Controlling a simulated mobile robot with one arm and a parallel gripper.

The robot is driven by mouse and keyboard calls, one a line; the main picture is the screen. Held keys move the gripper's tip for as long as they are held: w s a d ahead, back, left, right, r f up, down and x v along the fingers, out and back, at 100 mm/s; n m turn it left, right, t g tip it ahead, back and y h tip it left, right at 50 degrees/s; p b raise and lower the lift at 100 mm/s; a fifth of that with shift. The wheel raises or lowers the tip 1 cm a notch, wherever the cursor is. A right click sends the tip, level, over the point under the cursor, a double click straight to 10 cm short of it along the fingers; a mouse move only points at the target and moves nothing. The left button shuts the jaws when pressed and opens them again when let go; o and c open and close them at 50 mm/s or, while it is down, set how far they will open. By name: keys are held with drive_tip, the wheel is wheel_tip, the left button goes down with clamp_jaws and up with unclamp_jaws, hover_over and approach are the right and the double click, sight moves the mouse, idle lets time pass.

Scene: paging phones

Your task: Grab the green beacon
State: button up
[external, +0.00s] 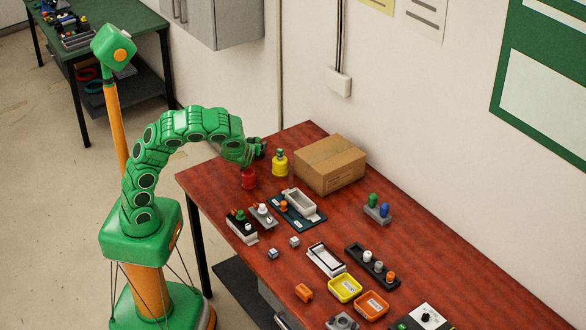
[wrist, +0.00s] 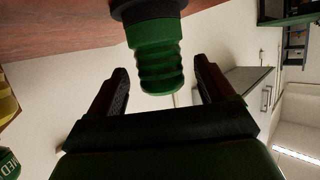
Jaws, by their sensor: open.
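The green beacon (wrist: 158,62) is a ribbed green cylinder with a dark collar, at the top middle of the wrist view. It shows upside down there, with the red-brown table above it. My gripper (external: 257,151) is open over the far left end of the table in the external view. In the wrist view its two dark fingers stand apart, one on each side of the beacon's ribbed part, with gaps between. In the external view I cannot make the beacon out apart from my green gripper.
A red object (external: 249,179) stands just below my gripper, and a yellow one with a green top (external: 280,165) just right of it. A cardboard box (external: 330,164) is further right. Small trays, blocks and knobbed devices cover the nearer table.

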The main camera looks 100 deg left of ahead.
drive_tip(key=shift+x, duration=2.1)
drive_tip(key=c, duration=1.4)
drive_tip(key=shift+r, duration=0.1)
